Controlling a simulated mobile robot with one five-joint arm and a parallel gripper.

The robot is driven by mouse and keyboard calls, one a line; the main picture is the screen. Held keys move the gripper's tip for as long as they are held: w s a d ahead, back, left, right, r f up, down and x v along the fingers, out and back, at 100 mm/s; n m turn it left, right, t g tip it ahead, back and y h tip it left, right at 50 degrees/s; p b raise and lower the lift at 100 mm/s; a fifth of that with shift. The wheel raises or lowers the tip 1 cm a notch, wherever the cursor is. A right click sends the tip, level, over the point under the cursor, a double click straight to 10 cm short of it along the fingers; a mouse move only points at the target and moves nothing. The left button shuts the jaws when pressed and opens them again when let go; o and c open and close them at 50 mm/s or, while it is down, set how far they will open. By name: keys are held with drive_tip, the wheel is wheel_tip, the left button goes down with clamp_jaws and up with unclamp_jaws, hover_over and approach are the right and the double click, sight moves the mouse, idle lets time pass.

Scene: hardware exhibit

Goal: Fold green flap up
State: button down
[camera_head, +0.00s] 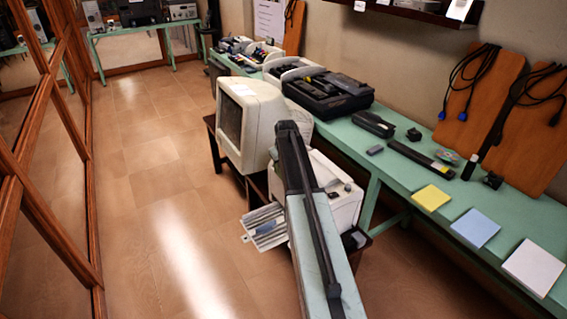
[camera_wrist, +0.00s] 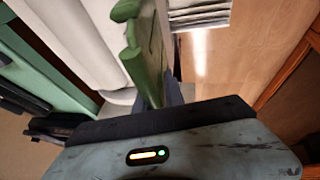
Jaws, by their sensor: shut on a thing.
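The green flap (camera_wrist: 138,72) stands in the middle of the wrist view, seen nearly edge-on, with a knobbly green edge and a flat panel beside it. My gripper (camera_wrist: 158,97) is shut on its lower part, and the fingertips are partly hidden. Beside it is the white body of a machine (camera_wrist: 75,40). In the head view a pale printer-like machine (camera_head: 338,190) stands low beside the green table, with a slatted grey tray (camera_head: 265,228) sticking out on its left. My arm covers part of the machine there; the flap and my fingertips cannot be made out.
A bulky old monitor (camera_head: 250,122) stands just behind the machine. A long green table (camera_head: 410,185) with devices and coloured pads runs along the right wall. Wood-framed glass (camera_head: 45,180) lines the left. The tiled floor (camera_head: 170,190) between is clear.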

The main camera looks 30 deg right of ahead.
drive_tip(key=shift+s+d, duration=0.1)
drive_tip(key=shift+d, duration=0.1)
drive_tip(key=c, duration=1.6)
unclamp_jaws()
drive_tip(key=shift+o, duration=0.2)
drive_tip(key=shift+a, duration=0.1)
drive_tip(key=p+v, duration=0.7)
drive_tip(key=shift+r, duration=0.35)
